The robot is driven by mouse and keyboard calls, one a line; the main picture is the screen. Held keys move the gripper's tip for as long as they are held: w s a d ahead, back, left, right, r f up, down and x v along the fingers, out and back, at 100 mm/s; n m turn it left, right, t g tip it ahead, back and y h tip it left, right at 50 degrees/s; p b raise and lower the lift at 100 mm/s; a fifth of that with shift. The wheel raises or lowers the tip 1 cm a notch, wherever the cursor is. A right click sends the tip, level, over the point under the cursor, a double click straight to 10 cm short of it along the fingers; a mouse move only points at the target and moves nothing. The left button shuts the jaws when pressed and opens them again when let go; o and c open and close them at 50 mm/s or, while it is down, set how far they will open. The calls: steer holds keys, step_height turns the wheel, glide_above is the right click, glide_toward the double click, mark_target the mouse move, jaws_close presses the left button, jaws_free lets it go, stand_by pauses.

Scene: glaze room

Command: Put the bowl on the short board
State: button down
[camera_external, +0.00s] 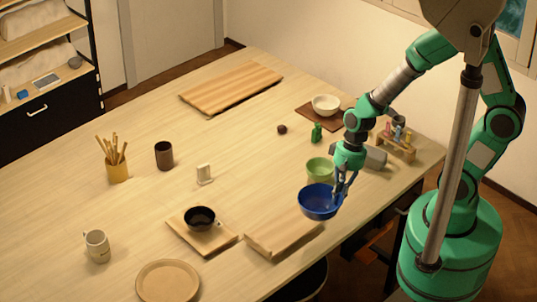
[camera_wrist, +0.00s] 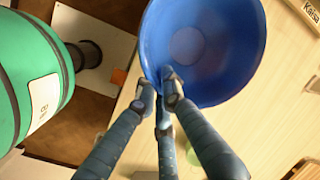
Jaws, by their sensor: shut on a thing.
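A blue bowl (camera_external: 316,203) hangs upright in my gripper (camera_external: 341,188). The fingers are shut on its rim, on the right side of the bowl in the external view. In the wrist view the blue bowl (camera_wrist: 190,45) fills the top middle and the fingertips (camera_wrist: 168,88) pinch its near edge. A short pale wooden board (camera_external: 284,238) lies on the table just below and left of the bowl in the external view; its top looks bare. The bowl's exact height above the table is hard to tell.
A green bowl (camera_external: 319,170) stands just behind the blue one. A black bowl (camera_external: 200,217) sits on a small square board (camera_external: 220,241) left of the short board. A long board (camera_external: 232,88), a white bowl (camera_external: 326,104), a mug (camera_external: 97,246) and a plate (camera_external: 168,282) stand farther off.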

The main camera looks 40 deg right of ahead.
mark_target(304, 203)
steer(key=s+f, duration=0.1)
steer(key=s, duration=0.5)
stand_by(0.3)
steer(key=w+a, duration=0.2)
steer(key=w, duration=0.2)
steer(key=w+a+f, duration=0.1)
steer(key=w+a, duration=0.2)
steer(key=w, duration=0.2)
steer(key=w+a, duration=0.3)
steer(key=w, duration=0.1)
steer(key=shift+w+f+p, duration=0.3)
steer(key=shift+w+p, duration=0.1)
steer(key=shift+d+x, duration=0.2)
steer(key=shift+x, duration=0.65)
steer(key=shift+d+x, duration=0.2)
steer(key=shift+x, duration=0.65)
steer(key=shift+f+b, duration=0.25)
steer(key=shift+b, duration=0.1)
steer(key=c, duration=1.9)
jaws_free()
